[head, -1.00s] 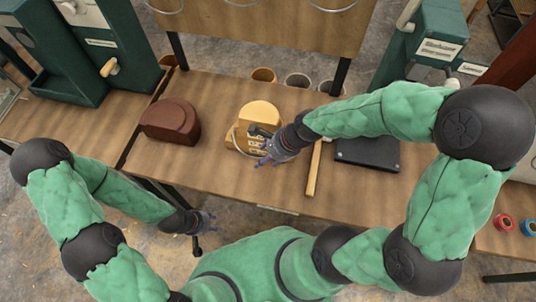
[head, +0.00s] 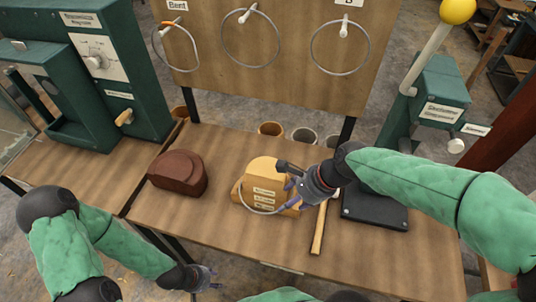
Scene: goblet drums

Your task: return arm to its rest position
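My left gripper (head: 212,279) hangs low at the bottom of the head view, in front of the table edge, with its fingers spread and nothing between them. My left arm is bent at the left. My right arm reaches in from the right over the table. My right gripper (head: 290,192) is beside the right side of a yellow block-shaped device (head: 262,178) with white labels, overlapping it in the view. Its fingers are small and partly lost against the device, so their opening and any contact are unclear.
The wooden table (head: 215,235) also bears a brown rounded block (head: 178,172), a wooden-handled tool (head: 319,228) and a black plate (head: 375,211). A board with wire rings (head: 250,38) stands behind. Green machines stand at left (head: 118,75) and right (head: 436,92). Front left tabletop is clear.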

